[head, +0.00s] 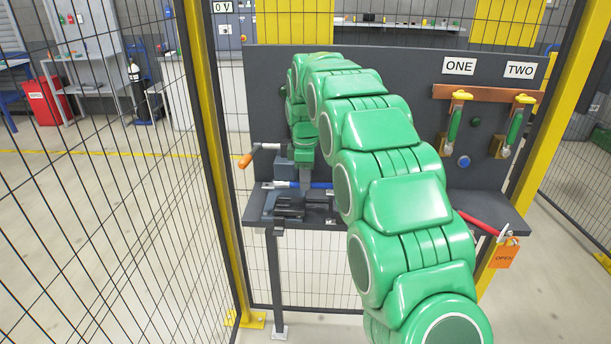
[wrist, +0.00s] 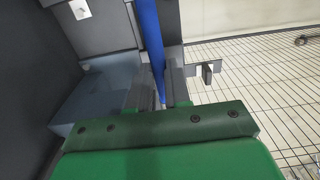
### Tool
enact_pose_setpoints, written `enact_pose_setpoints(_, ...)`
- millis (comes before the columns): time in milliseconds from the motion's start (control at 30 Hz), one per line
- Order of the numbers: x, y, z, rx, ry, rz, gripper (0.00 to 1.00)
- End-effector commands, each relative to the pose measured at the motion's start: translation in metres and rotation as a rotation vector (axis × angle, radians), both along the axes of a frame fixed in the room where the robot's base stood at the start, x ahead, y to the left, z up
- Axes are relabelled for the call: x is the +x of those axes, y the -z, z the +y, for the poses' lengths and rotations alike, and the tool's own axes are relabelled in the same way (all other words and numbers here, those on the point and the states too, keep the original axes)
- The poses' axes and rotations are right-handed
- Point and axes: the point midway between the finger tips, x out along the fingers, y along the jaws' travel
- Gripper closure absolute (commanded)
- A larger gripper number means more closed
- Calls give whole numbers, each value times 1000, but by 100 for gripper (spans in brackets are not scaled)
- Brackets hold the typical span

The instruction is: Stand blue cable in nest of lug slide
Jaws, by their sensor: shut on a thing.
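The blue cable (head: 321,185) lies level just above the bench, with a silver lug end (head: 279,184) pointing left. My gripper (head: 305,186) points down and is shut on the blue cable. In the wrist view the blue cable (wrist: 151,40) runs between the two grey fingers (wrist: 160,95). My arm hides the cable's right part in the head view. A dark grey fixture with rails and blocks (head: 290,208), perhaps the lug slide, sits on the bench just in front of the gripper. Its nest cannot be made out.
A blue-grey block (head: 284,167) with an orange-handled crank (head: 246,160) stands behind at left. A red cable (head: 478,222) reaches the bench's right edge near an orange OPEN tag (head: 504,255). Two green-handled switches (head: 455,122) are on the back panel. Mesh fencing (head: 120,220) stands left.

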Motion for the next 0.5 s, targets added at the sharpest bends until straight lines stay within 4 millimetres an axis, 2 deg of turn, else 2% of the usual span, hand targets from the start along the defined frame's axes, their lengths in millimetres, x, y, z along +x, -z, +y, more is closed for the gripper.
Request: enact_pose_setpoints(500,0,35,0,0,0,0,100)
